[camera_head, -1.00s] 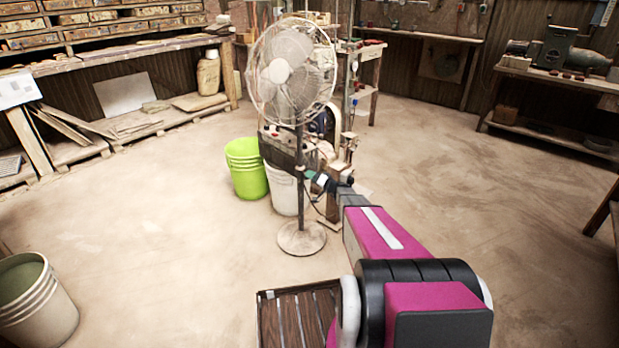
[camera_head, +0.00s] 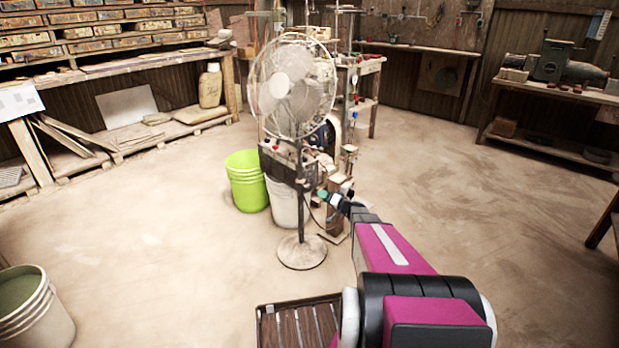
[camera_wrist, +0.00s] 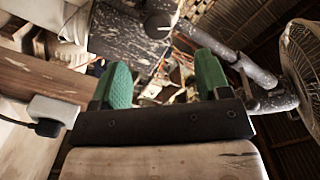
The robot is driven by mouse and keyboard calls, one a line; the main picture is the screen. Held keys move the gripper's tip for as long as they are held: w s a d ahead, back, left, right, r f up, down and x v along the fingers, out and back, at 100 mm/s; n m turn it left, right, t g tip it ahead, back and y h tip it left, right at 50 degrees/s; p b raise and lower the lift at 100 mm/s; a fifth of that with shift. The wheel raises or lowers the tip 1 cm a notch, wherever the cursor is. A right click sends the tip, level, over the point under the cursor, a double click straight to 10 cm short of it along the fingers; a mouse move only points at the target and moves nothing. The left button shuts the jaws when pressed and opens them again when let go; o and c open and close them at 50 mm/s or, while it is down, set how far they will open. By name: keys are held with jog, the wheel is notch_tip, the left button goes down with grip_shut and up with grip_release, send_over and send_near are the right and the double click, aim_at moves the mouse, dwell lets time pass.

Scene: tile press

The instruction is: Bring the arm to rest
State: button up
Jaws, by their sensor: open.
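My gripper (camera_wrist: 165,85) shows in the wrist view with its two green fingers spread apart and nothing held between them. In the head view my magenta arm reaches forward from the bottom right, and my gripper (camera_head: 326,194) is small at its far end, close to the fan stand and the machine behind it. The pedestal fan (camera_head: 292,90) stands upright just left of the gripper. It also shows at the right edge of the wrist view (camera_wrist: 302,62). Whether the gripper touches anything cannot be told.
A green bucket (camera_head: 246,182) and a white bucket (camera_head: 284,203) stand beside the fan. A bench with a machine (camera_head: 552,62) stands at the right.

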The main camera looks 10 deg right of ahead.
jog(key=s+a+r+n+g+h, duration=0.1)
jog(key=s+a+r+n+g, duration=0.1)
jog(key=s+a+g, duration=0.45)
jog(key=s+a+r+n+g+h, duration=0.1)
jog(key=s+a+r+g, duration=0.15)
jog(key=s+a, duration=0.65)
jog(key=s+d+r+g+h, duration=0.1)
jog(key=s+h, duration=0.2)
jog(key=s, duration=0.3)
jog(key=s+d+r+g+h, duration=0.2)
jog(key=s+h, duration=0.1)
jog(key=s, duration=0.4)
jog(key=s+d+r+m+g+h, duration=0.1)
jog(key=s+d+h, duration=0.1)
jog(key=s, duration=0.5)
jog(key=shift+r+g+h, duration=0.25)
jog(key=shift+g+h, duration=0.05)
jog(key=shift+h, duration=0.4)
